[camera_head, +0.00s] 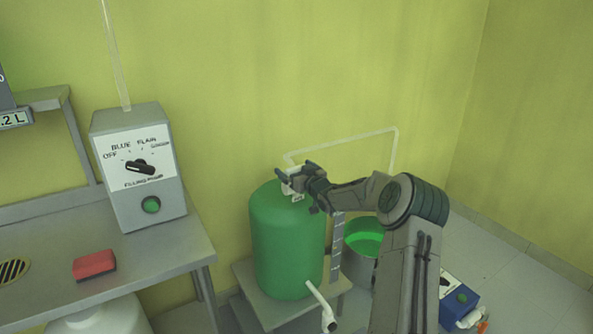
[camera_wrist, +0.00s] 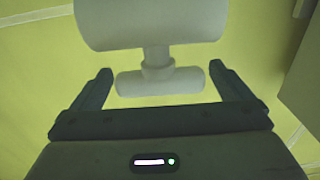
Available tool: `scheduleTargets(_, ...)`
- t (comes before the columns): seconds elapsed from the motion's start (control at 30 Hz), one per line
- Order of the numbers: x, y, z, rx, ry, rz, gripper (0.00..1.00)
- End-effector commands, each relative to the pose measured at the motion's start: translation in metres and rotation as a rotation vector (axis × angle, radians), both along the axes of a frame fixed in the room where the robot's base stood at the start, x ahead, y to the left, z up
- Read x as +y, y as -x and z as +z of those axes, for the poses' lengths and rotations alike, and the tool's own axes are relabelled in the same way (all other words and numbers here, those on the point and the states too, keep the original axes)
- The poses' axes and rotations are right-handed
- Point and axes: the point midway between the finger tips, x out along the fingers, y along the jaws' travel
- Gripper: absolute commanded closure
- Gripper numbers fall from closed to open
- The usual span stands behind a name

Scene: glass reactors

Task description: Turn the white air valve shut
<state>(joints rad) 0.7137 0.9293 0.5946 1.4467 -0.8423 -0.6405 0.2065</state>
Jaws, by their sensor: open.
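The white air valve (camera_head: 292,184) sits at the top of the green tank (camera_head: 282,245), partly hidden by my gripper. In the wrist view its white T-shaped handle (camera_wrist: 160,82) lies crosswise between my fingers, joined by a short stem to a larger white cylinder (camera_wrist: 150,22). My gripper (camera_head: 304,183) is at the tank's top, beside the valve. In the wrist view my gripper (camera_wrist: 160,75) is open, with one finger near each end of the handle. A small gap shows on both sides.
A thin white pipe (camera_head: 345,142) runs from the tank top to the right and down towards a metal bucket (camera_head: 360,262) with green contents. A grey pump box (camera_head: 138,170) and a red block (camera_head: 94,264) are on the left bench. A white outlet pipe (camera_head: 320,300) juts from the tank's lower front.

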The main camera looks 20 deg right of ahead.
Motion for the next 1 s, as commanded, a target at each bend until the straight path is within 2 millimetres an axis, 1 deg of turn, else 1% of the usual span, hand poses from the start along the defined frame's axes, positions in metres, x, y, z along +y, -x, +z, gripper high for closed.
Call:
scheduleTargets(0.1,0.0000,0.0002,-0.0001,0.000,0.000,0.000,0.02)
scheduleTargets(0.17,-0.0001,0.0002,-0.0001,0.000,0.000,0.000,0.19)
scheduleTargets(0.2,-0.0002,0.0003,-0.0001,0.000,0.000,0.000,0.30)
scheduleTargets(0.27,-0.0002,0.0003,-0.0001,0.000,0.000,0.000,0.46)
scheduleTargets(0.33,-0.0003,0.0004,-0.0001,0.000,0.000,0.000,0.47)
scheduleTargets(0.37,-0.0034,0.0004,-0.0003,0.000,0.000,-0.001,0.47)
scheduleTargets(0.67,-0.0011,0.0008,-0.0036,0.000,0.001,-0.033,0.46)
scheduleTargets(1.0,0.0012,0.0007,-0.0073,-0.002,0.001,-0.182,0.46)
